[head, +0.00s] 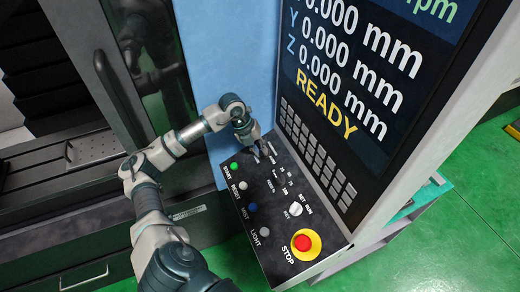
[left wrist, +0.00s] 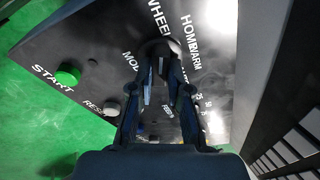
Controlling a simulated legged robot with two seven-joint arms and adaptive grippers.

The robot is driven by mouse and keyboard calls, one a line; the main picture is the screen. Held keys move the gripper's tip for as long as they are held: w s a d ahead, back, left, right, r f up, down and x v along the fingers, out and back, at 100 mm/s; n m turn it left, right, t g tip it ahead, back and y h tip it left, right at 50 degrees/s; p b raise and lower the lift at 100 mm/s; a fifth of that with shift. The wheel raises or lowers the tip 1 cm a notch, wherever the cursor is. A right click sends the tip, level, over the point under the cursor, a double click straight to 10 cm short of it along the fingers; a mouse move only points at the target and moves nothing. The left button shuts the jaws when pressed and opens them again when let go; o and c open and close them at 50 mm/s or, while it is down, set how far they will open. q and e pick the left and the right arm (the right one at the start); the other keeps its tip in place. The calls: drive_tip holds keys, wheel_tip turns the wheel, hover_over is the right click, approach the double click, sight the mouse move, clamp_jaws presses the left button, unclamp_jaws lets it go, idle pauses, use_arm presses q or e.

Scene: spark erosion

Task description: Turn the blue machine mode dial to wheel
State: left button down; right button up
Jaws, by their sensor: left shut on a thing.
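The mode dial sits at the far end of the dark control panel (head: 268,232), by the printed words MODE, WHEEL, HOME and WARM. My left gripper (head: 260,151) reaches down onto that spot from the far side in the head view. In the left wrist view its two dark fingers (left wrist: 156,52) close together at the dial, between MODE and the WHEEL label (left wrist: 158,22). The gripper is shut on the dial, which the fingers mostly hide. Its blue colour and exact pointing cannot be told. My right gripper is not in view.
The green START button (head: 234,166) and white RESET button (head: 243,185) are close to the left gripper. A blue button (head: 252,207), a white knob (head: 295,209) and the red STOP button (head: 302,243) are nearer. The screen (head: 350,75) rises on the right, above keys.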

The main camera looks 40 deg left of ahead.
use_arm(q)
drive_tip(key=shift+s+d+f, duration=0.1)
drive_tip(key=shift+s+f, duration=0.1)
drive_tip(key=shift+f, duration=0.15)
drive_tip(key=c, duration=1.1)
unclamp_jaws()
drive_tip(key=shift+r, duration=0.15)
drive_tip(key=shift+w+r, duration=0.1)
drive_tip(key=shift+w, duration=0.05)
drive_tip(key=shift+r, duration=0.35)
drive_tip(key=v, duration=1.1)
drive_tip(key=shift+a, duration=0.3)
